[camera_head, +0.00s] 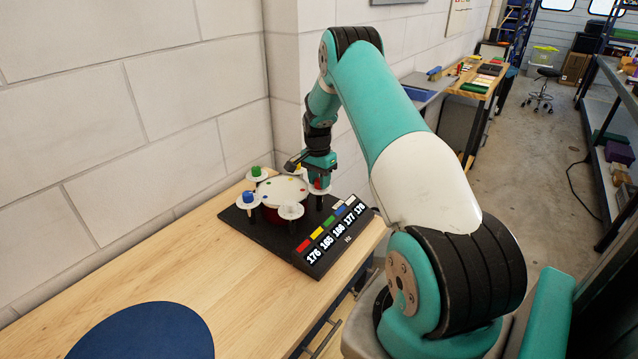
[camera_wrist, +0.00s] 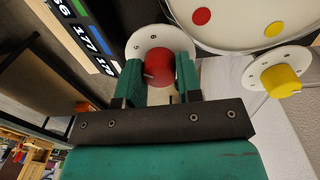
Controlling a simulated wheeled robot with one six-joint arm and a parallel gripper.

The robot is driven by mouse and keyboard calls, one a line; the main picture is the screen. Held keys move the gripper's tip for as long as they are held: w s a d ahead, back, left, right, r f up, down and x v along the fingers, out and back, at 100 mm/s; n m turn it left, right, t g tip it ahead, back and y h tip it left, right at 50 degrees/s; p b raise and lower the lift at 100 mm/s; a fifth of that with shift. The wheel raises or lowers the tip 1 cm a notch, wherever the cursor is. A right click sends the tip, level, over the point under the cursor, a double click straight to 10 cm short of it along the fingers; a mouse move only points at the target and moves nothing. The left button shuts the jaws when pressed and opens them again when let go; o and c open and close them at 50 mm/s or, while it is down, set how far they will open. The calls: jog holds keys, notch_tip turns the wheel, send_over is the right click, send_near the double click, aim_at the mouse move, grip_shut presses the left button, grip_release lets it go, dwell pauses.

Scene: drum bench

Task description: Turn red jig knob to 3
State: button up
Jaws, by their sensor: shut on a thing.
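The red knob (camera_wrist: 160,70) sits on a white dial plate (camera_wrist: 152,33) in the wrist view, between the two fingers of my gripper (camera_wrist: 160,78). My gripper is shut on it. A pale mark shows on the knob's top; I cannot read which number it points to. In the head view my gripper (camera_head: 319,180) is lowered over the right side of the drum jig and hides most of the red knob. The black jig base (camera_head: 268,236) carries a drum with a white head (camera_head: 284,190) and a colour-coded readout (camera_head: 333,232) in Hz.
Other knobs stand around the drum: green (camera_head: 256,171), blue (camera_head: 248,197), white (camera_head: 291,210) and yellow (camera_wrist: 281,82). A block wall is close behind the jig. A dark blue round mat (camera_head: 142,335) lies on the wooden bench (camera_head: 225,290), whose front left is otherwise clear.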

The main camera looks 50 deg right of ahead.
jog(key=n+b, duration=0.2)
jog(key=n, duration=0.2)
jog(key=shift+f, duration=0.15)
jog(key=n+b, duration=0.2)
jog(key=n, duration=0.2)
jog(key=n+b, duration=0.1)
jog(key=n, duration=0.2)
jog(key=shift+n+h, duration=0.3)
jog(key=shift+n+t+b, duration=0.3)
jog(key=shift+n, duration=1.6)
jog(key=o, duration=0.9)
jog(key=shift+o, duration=0.2)
jog(key=shift+r, duration=0.2)
